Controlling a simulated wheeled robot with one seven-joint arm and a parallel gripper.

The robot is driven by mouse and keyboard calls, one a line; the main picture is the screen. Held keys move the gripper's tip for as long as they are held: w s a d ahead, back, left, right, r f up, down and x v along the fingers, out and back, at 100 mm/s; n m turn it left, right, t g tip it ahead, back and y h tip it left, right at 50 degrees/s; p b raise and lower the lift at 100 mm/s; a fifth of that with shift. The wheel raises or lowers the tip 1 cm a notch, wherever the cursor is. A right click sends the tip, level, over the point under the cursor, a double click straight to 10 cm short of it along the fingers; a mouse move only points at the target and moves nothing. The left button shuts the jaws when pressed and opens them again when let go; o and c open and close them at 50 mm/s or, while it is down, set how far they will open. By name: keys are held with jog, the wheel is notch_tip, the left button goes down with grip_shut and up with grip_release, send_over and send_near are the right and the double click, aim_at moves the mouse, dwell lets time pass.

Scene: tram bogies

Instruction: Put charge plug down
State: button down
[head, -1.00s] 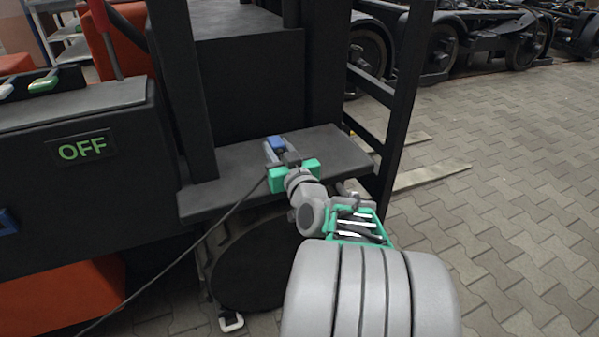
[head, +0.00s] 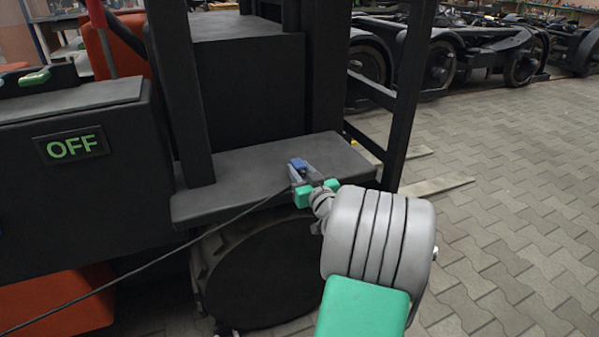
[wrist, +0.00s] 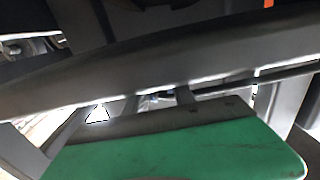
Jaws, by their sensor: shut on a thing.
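My gripper (head: 306,182) has green and grey parts and is shut on the blue charge plug (head: 298,164). The plug appears over the front right part of the vehicle's dark flat step (head: 225,197). I cannot tell whether it touches the step. A black cable (head: 150,268) runs from the gripper down to the lower left. In the wrist view, a green gripper part (wrist: 180,150) fills the bottom. A wide dark band, perhaps the cable up close, crosses that view and hides most of the fingers and the plug.
The dark vehicle has an "OFF" display (head: 72,146) at left, a large wheel (head: 275,270) under the step and a black upright frame (head: 402,100) to the right. Fork tips lie low behind the frame. Paved floor (head: 510,250) at right is clear; bogies (head: 460,50) stand behind.

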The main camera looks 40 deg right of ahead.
jog(key=shift+f, duration=0.2)
jog(key=c, duration=1.1)
grip_release()
jog(key=shift+r, duration=0.1)
jog(key=shift+o, duration=0.2)
